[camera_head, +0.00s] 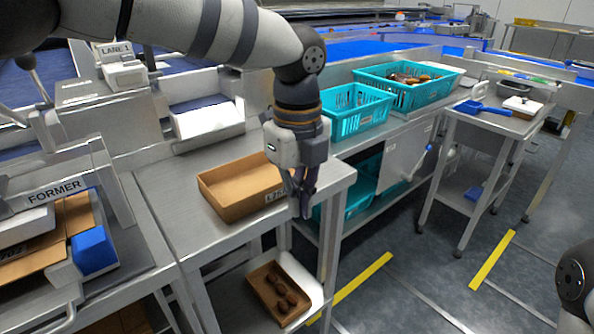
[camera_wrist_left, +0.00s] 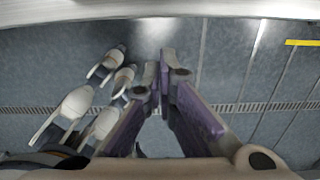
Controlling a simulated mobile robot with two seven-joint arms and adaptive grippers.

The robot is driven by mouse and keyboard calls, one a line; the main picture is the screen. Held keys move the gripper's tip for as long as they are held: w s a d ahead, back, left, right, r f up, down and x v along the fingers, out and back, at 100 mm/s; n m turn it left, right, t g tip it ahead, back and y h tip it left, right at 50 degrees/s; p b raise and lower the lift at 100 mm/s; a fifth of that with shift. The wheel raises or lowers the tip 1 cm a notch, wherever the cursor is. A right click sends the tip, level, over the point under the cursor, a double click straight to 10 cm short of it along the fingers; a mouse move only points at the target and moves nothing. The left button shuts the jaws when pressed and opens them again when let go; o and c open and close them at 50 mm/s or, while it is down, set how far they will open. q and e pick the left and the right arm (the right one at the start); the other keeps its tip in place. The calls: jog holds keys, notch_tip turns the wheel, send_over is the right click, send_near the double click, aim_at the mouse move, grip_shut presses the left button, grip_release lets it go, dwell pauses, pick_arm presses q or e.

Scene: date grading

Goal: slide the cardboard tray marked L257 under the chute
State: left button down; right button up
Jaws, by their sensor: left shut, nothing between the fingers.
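The brown cardboard tray (camera_head: 222,203) sits empty on the steel table, its label (camera_head: 275,196) partly covered by my left gripper, with only "L2" readable. My left gripper (camera_head: 304,208) points down at the tray's right end, by the table's front right edge. Its fingers are shut with nothing between them. I cannot tell whether they touch the tray. In the left wrist view the purple-padded fingers (camera_wrist_left: 165,62) meet at the tips above the floor. A white sloped piece (camera_head: 208,120), possibly the chute, stands behind the tray. My right gripper is out of view.
A second brown tray (camera_head: 279,293) holding several dates is on the shelf below. Teal baskets (camera_head: 357,112) stand to the right of the table. A side cart (camera_head: 487,119) carries a blue scoop. The FORMER station (camera_head: 55,190) is at left. Bare tabletop (camera_head: 170,195) lies left of the tray.

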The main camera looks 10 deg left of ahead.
aim_at(283, 191)
pick_arm(q)
jog(key=shift+w+a+f, duration=0.2)
jog(key=shift+w+a, duration=1.05)
jog(key=shift+a, duration=0.3)
